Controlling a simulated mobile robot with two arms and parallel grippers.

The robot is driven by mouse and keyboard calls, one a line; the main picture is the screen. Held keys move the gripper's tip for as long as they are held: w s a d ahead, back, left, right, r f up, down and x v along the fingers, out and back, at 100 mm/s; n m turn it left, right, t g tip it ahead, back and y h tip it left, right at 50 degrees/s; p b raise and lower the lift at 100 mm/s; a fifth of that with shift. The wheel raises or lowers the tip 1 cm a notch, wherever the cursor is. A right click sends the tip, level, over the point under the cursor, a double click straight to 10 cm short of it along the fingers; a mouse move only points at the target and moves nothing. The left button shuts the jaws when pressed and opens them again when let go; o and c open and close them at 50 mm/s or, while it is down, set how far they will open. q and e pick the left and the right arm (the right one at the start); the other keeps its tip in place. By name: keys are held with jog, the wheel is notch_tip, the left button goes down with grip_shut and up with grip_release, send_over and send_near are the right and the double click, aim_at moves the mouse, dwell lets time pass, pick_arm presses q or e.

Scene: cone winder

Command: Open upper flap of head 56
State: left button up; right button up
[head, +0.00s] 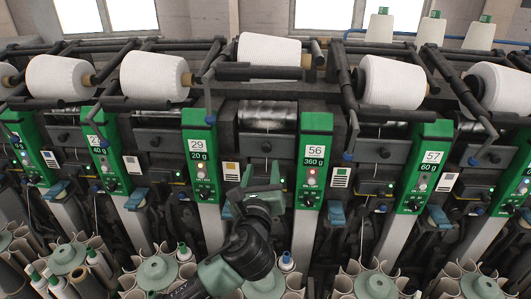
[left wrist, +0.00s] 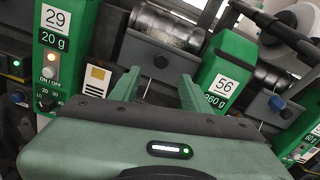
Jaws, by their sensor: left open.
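The green panel of head 56 (head: 314,160) stands right of centre in the head view, marked 56 and 360 g. It also shows tilted in the left wrist view (left wrist: 222,85). A grey flap with a dark round knob (head: 266,147) sits between panels 29 and 56, below a shiny drum. It shows in the left wrist view too (left wrist: 158,62). My left gripper (head: 261,176) is in front of and just below this flap. Its two green fingers (left wrist: 158,90) are apart with nothing between them; whether they touch the flap I cannot tell. My right gripper is out of view.
Panel 29 (head: 200,155) is left of my gripper and panel 57 (head: 425,165) is farther right. White yarn cones (head: 269,52) lie along the top. Blue levers (head: 336,215) stick out lower down. Bobbin magazines (head: 375,283) crowd the front below.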

aim_at(266, 149)
pick_arm(q)
jog(key=shift+w+r+p, duration=0.15)
jog(key=shift+w+p, duration=0.8)
jog(key=shift+w, duration=2.95)
grip_shut()
